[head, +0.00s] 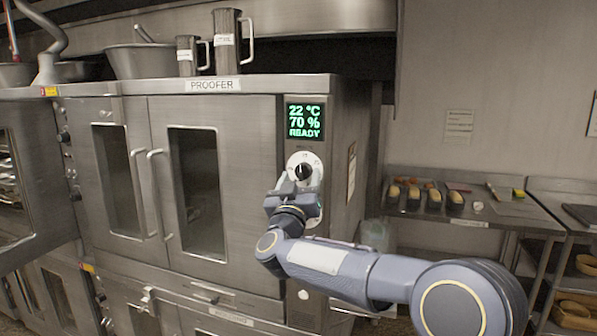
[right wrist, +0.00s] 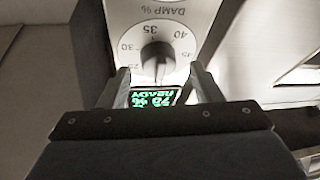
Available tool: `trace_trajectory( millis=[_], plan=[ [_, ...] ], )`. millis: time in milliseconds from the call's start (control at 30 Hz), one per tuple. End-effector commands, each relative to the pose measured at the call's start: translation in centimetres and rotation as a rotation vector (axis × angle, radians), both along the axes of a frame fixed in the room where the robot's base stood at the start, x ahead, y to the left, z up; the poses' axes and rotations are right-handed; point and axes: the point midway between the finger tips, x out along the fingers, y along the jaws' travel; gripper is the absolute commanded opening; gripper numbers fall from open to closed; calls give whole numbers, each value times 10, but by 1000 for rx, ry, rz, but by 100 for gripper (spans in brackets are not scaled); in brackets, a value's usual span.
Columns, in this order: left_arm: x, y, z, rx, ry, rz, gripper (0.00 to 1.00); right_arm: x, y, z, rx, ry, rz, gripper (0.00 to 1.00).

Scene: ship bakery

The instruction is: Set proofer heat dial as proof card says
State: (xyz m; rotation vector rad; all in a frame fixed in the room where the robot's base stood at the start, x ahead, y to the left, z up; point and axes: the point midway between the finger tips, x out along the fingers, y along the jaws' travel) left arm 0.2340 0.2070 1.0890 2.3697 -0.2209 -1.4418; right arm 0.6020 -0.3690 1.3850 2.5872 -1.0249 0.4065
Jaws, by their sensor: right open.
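The proofer (head: 244,108) stands at the middle left in the head view, its green display (head: 304,121) reading 22 °C, 70 %, READY. Below it is a white dial with a black knob (head: 303,171). In the right wrist view the knob (right wrist: 156,53) appears upside down, with 30, 35 and 40 around it and "DAMP %" printed beyond; its pointer is towards the display. My right gripper (head: 292,184) is open in front of the dial, its fingertips (right wrist: 160,80) on either side of the pointer end. I cannot tell whether they touch. My left gripper is out of view.
Small cards hang on the wall (head: 459,123) and the proofer's side (head: 352,172); their text is unreadable. Metal jugs (head: 227,42) and a large bowl (head: 141,61) stand on top. A side table (head: 400,213) with loaf tins is at the right. An open door (head: 25,170) is at the left.

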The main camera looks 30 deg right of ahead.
Motion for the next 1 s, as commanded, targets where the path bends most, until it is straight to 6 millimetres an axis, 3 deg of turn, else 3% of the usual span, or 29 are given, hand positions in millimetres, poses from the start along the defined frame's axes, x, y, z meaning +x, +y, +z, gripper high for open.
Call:
trace_trajectory(
  millis=[400,733,1000],
  plan=[
    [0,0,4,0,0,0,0,8,-8,4,1,1,1,59],
    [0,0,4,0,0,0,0,8,-7,4,1,1,1,15],
    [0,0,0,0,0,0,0,8,-7,2,15,-18,2,14]
  ],
)
